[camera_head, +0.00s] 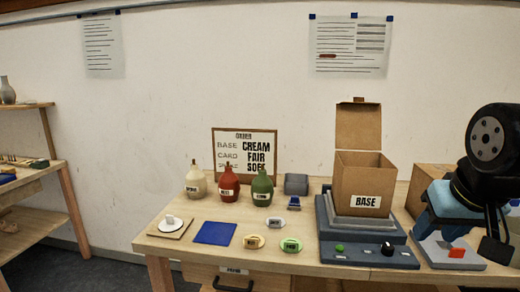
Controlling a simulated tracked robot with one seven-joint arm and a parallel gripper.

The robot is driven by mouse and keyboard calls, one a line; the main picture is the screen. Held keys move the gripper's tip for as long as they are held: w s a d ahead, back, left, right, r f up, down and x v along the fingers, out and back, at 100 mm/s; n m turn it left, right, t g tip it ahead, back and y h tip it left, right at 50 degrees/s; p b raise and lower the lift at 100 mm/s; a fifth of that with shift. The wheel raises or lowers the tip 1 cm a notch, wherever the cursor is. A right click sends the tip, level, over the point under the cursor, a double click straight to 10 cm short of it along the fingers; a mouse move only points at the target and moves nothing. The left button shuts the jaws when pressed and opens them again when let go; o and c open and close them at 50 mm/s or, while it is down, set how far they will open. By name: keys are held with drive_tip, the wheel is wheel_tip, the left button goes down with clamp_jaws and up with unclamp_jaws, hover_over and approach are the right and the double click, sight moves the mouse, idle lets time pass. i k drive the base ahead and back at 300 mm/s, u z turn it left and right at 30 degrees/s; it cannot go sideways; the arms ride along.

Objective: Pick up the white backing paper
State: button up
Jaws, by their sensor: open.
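I cannot pick out the white backing paper with certainty. A small white piece (171,221) sits on a tan square board (170,232) at the table's left end; its material is too small to tell. My gripper (496,248) is at the far right, below my black arm, above the right end of the table and well away from that white piece. It is open, and nothing shows between its fingers, though the view of them is poor.
The wooden table holds a blue square (214,233), three labelled bottles (228,186), small oval tags (291,245) and an open cardboard box marked BASE (365,182) on a grey machine (360,247). An order board (244,155) stands behind. A shelf (30,200) is at far left.

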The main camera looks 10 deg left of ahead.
sight(171, 224)
drive_tip(key=z, duration=1)
drive_tip(key=k, duration=1.25)
drive_tip(key=u, duration=1.55)
drive_tip(key=i, duration=1)
drive_tip(key=z, duration=0.05)
